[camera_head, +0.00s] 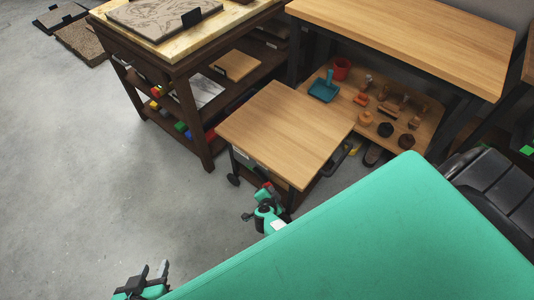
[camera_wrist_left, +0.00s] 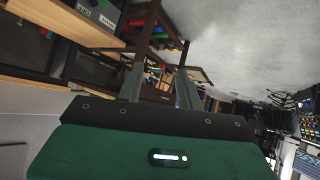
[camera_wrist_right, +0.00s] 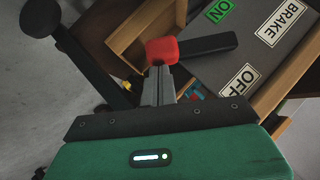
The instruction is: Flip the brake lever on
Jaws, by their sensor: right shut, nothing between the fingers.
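The brake lever (camera_wrist_right: 207,45) is a black bar with a red end (camera_wrist_right: 161,50), on the grey panel (camera_wrist_right: 285,58) of a small wooden cart. In the right wrist view the bar lies between the green ON label (camera_wrist_right: 219,10) and the white OFF label (camera_wrist_right: 240,82); a BRAKE label (camera_wrist_right: 282,23) is further right. My right gripper (camera_wrist_right: 162,75) is shut and empty, its tips right at the red end; I cannot tell if they touch. In the head view my right gripper (camera_head: 267,197) is beside the cart's front. My left gripper (camera_head: 152,272) is open and empty, away from the cart.
The cart's wooden top (camera_head: 285,135) stands between a dark shelf rack (camera_head: 190,120) and a long wooden table (camera_head: 410,40). A lower shelf holds a red cup (camera_head: 342,68), a teal scoop (camera_head: 324,88) and several small items. The grey floor (camera_head: 90,170) at left is clear.

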